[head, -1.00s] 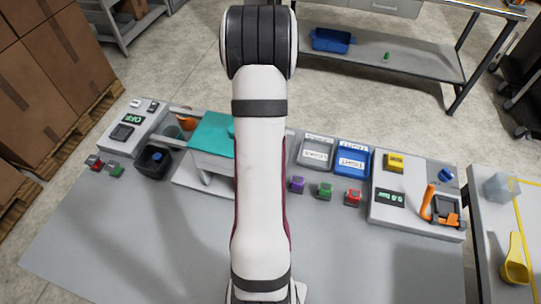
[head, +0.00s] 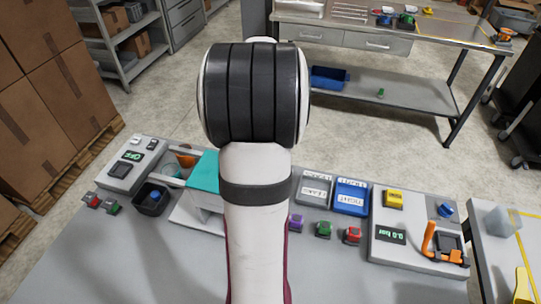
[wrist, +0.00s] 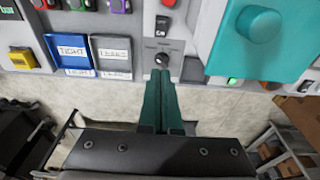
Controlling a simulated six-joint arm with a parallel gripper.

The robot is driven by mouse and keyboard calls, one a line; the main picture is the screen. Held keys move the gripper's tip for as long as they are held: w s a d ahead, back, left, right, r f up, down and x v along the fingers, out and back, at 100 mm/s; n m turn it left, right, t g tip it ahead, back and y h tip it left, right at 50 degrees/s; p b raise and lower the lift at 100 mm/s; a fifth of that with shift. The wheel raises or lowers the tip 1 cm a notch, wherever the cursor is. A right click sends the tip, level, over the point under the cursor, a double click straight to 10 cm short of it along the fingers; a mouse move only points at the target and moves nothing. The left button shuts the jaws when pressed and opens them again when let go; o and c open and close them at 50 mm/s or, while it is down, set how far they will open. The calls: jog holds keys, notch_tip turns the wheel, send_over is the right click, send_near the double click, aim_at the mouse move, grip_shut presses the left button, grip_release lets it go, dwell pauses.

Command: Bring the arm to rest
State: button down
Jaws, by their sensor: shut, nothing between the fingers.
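My gripper (wrist: 160,78) shows in the wrist view with its two teal fingers together and nothing between them. In the picture its tips lie just below a small black knob (wrist: 163,61) on a pale panel; I cannot tell the gap in depth, but no contact is clear. In the head view my arm's thick joint and pale link fill the middle and hide the gripper.
Blue (head: 351,196) and grey (head: 314,189) labelled trays stand right of the arm, with small coloured blocks in front. A panel with a display and an orange-handled device (head: 430,240) is further right. A black bin (head: 151,199) stands left. The front bench is largely clear.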

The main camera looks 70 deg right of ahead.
dwell(0.3)
